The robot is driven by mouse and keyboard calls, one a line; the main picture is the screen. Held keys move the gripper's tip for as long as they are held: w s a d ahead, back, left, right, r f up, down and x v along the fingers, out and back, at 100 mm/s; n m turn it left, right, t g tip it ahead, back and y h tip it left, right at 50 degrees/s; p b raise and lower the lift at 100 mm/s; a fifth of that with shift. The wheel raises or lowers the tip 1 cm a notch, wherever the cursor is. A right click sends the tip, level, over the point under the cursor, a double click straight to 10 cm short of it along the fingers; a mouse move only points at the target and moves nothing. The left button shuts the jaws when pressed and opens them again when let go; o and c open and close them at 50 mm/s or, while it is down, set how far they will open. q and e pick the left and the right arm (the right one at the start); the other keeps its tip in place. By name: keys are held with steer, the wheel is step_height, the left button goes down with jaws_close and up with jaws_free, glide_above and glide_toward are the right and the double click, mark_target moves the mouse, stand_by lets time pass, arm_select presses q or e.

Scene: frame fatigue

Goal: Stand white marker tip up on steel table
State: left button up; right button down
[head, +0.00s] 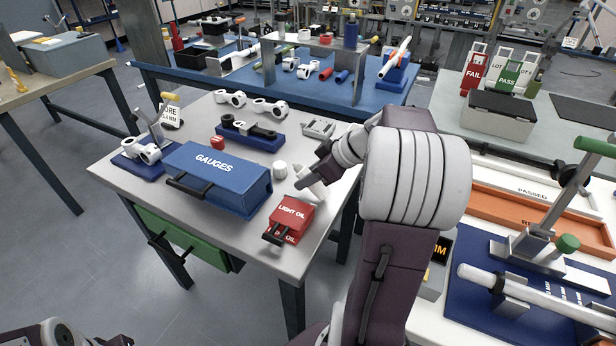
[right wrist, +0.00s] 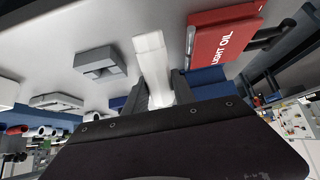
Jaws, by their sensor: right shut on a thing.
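The white marker (head: 313,184) is in my right gripper (head: 318,176), above the right side of the steel table (head: 196,125). In the right wrist view the marker (right wrist: 152,62) sticks out from between the two fingers (right wrist: 160,92), which are shut on it. It looks tilted in the head view. I cannot tell which end is the tip, or whether it touches the table. A dark part of my gripper hides its lower end in the wrist view. Part of my left arm shows at the bottom left, but its gripper does not.
Close to the marker are a red LIGHT OIL box (head: 290,218), a small white cylinder (head: 280,171) and a blue GAUGES box (head: 218,178). A grey block (head: 318,128) lies behind. Bare steel shows at the front.

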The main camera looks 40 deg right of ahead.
steer(key=shift+f+b, duration=0.3)
steer(key=shift+f, duration=0.05)
steer(key=c, duration=0.9)
jaws_free()
steer(key=shift+c, duration=0.2)
steer(key=shift+r, duration=0.1)
steer(key=p+v, duration=0.2)
steer(key=v, duration=0.7)
